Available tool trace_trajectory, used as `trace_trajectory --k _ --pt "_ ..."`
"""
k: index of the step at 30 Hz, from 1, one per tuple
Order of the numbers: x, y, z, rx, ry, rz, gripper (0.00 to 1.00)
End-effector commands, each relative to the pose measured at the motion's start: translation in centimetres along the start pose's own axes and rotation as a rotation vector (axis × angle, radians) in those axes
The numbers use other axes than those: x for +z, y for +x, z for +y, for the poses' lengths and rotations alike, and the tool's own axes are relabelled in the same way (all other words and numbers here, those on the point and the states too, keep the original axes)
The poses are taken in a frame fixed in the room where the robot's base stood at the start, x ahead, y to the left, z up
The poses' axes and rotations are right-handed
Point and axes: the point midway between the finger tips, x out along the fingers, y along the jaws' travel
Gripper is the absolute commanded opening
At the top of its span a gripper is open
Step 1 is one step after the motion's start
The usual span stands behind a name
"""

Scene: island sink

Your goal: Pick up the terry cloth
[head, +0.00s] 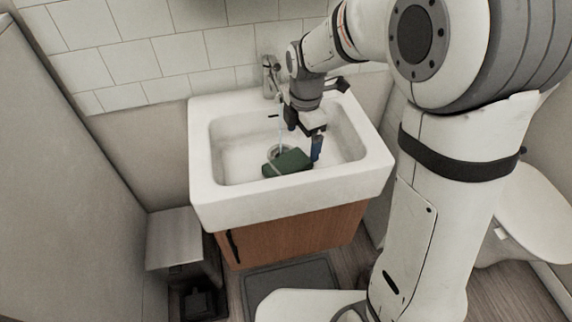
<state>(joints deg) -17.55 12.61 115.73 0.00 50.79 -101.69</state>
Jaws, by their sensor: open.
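A dark green folded cloth (287,163), which looks like the terry cloth, lies in the basin of the white sink (230,205), near the drain. My gripper (304,144) reaches down into the basin from above, just behind and to the right of the cloth. Its blue-tipped fingers are apart. The right fingertip is close to the cloth's right end in the picture. I cannot tell whether it touches the cloth. No part of the cloth is seen held between the fingers.
A faucet (270,76) stands at the sink's back edge, with a thin pale stream below it. The sink sits on a wooden cabinet (290,238). A grey bin (175,240) stands at left, and a white toilet (545,215) at right.

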Motion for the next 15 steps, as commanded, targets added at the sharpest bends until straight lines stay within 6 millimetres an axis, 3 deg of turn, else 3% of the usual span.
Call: trace_trajectory --k 6,15 --pt "-0.8 2.1 1.5 -0.014 -0.155 0.004 0.94" --pt "-0.6 5.3 1.4 -0.017 -0.166 0.005 0.94"
